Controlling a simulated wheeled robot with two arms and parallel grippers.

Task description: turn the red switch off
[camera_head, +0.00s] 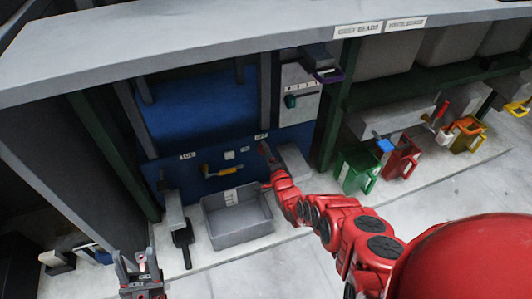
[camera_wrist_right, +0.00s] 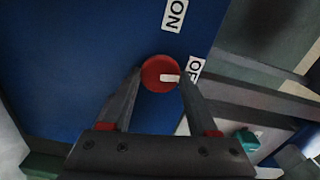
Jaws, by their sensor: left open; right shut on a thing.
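The red switch (camera_wrist_right: 157,72) is a round red knob with a white mark on a blue panel (camera_wrist_right: 75,60). It sits between an ON label (camera_wrist_right: 175,15) and a partly hidden label starting "OF" (camera_wrist_right: 195,69). The white mark points right, toward the "OF" label. My right gripper (camera_head: 266,153) is at the blue panel in the head view, with its fingers on either side of the knob, shut on it. My left gripper (camera_head: 140,266) is open and empty at the lower left, well away from the switch.
A grey tub (camera_head: 238,239) stands under the panel, with a yellow handle (camera_head: 220,172) above it. A black scoop (camera_head: 183,240) is left of the tub. Green (camera_head: 355,171) and red (camera_head: 401,160) containers stand right of my right arm. The pale floor in front is mostly clear.

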